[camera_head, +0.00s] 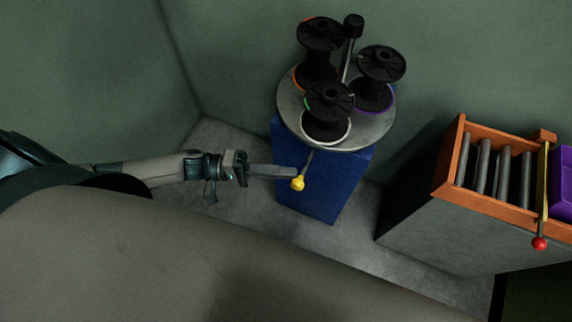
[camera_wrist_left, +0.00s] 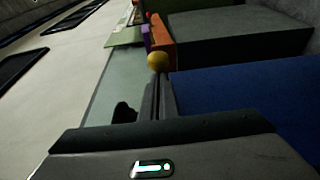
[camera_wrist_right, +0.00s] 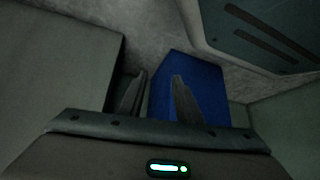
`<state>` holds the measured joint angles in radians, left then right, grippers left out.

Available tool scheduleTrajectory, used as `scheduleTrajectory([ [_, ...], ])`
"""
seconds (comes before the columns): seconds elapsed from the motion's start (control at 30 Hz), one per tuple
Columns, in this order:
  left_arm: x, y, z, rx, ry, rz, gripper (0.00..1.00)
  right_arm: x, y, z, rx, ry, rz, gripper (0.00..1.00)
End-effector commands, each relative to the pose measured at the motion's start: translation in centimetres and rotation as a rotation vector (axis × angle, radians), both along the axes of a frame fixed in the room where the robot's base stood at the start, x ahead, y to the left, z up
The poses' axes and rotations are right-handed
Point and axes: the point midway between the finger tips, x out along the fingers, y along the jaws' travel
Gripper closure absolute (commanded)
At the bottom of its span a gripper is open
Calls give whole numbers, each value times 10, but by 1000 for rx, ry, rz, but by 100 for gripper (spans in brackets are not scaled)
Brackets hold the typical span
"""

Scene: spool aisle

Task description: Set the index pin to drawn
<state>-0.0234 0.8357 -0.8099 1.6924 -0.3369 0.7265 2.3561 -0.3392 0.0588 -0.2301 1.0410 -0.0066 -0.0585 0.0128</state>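The index pin has a yellow knob (camera_head: 298,184) on a grey rod that slopes down from the near edge of the round turntable (camera_head: 377,133). My left gripper (camera_head: 295,172) reaches in from the left, its fingers close together and their tips right at the knob. In the left wrist view the yellow knob (camera_wrist_left: 157,61) shows just beyond the fingertips, wider than the narrow gap between them. I cannot tell whether the tips touch the pin. My right gripper (camera_wrist_right: 158,88) is open and empty; it is outside the head view.
The turntable carries black spools (camera_head: 328,105) around a post on a blue pedestal (camera_head: 325,195). To the right, an orange rack (camera_head: 448,160) of grey rods stands on a grey block, with a red-knobbed lever (camera_head: 540,243) and a purple bin (camera_head: 563,185). Grey floor lies between.

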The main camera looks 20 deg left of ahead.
Motion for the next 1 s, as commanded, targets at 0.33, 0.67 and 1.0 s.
scheduleTrajectory([
  [0.33,-6,3,-4,1,6,-7,100,2,0,0,1,-6,0,69],
  [0.67,-17,44,-6,5,7,-4,100,19,8,7,14,-43,-2,69],
  [1.0,-35,110,-5,5,5,-2,100,10,-8,-11,-19,59,-15,69],
])
